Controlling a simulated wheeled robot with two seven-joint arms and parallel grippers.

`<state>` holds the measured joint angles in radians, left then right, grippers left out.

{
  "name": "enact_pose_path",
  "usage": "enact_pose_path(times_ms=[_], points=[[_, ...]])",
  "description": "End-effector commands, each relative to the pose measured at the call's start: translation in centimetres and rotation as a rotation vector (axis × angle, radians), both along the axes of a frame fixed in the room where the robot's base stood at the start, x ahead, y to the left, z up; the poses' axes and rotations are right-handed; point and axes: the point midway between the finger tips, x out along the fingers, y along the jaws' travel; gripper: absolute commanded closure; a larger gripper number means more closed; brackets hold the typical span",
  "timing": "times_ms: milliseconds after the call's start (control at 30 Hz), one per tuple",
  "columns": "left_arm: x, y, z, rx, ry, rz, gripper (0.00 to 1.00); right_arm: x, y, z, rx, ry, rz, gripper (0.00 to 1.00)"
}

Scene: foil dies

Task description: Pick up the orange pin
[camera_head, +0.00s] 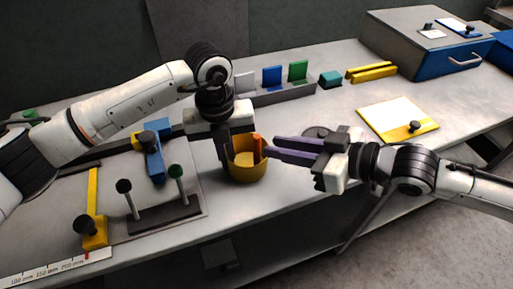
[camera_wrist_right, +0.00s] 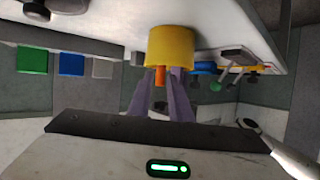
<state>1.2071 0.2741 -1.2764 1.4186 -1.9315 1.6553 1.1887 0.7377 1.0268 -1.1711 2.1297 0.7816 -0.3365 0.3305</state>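The orange pin (camera_head: 257,146) stands upright at the right side of a yellow cup (camera_head: 246,172), its upper part showing above the rim. My right gripper (camera_head: 268,148) comes from the right, its purple fingers apart and their tips beside the pin. In the right wrist view the pin (camera_wrist_right: 160,76) shows between the finger ends (camera_wrist_right: 161,80), below the yellow cup (camera_wrist_right: 176,44); firm contact is not clear. My left gripper (camera_head: 228,147) points down at the cup's left rim; whether its dark fingers grip the rim is hidden.
A rack with green (camera_head: 298,71) and blue (camera_head: 272,76) plates stands behind. A yellow clipboard (camera_head: 398,125) lies to the right. A stand with two round-topped posts (camera_head: 165,212) is at front left. The table's front edge is close below the cup.

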Motion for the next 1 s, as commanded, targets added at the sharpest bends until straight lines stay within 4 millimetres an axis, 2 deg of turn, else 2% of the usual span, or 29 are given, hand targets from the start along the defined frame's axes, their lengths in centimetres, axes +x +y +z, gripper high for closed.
enact_pose_path(times_ms=[200, 333, 600, 700, 1000], points=[[0.0, 0.0, 0.0, -0.001, 0.000, 0.000, 1.00, 1.9, 2.6, -1.0, 0.003, 0.001, 0.002, 0.82], [0.0, 0.0, 0.0, 0.000, 0.000, 0.000, 1.00, 2.6, 3.4, -1.5, 0.002, 0.000, 0.001, 0.82], [0.0, 0.0, 0.0, 0.000, 0.000, 0.000, 1.00, 2.7, 3.6, -1.6, 0.001, 0.000, 0.001, 0.82], [0.0, 0.0, 0.0, 0.000, 0.000, 0.000, 1.00, 2.7, 3.6, -1.6, 0.001, 0.000, 0.001, 0.99], [0.0, 0.0, 0.0, 0.000, 0.000, 0.000, 1.00, 2.7, 3.5, -1.5, 0.002, -0.001, 0.001, 1.00]])
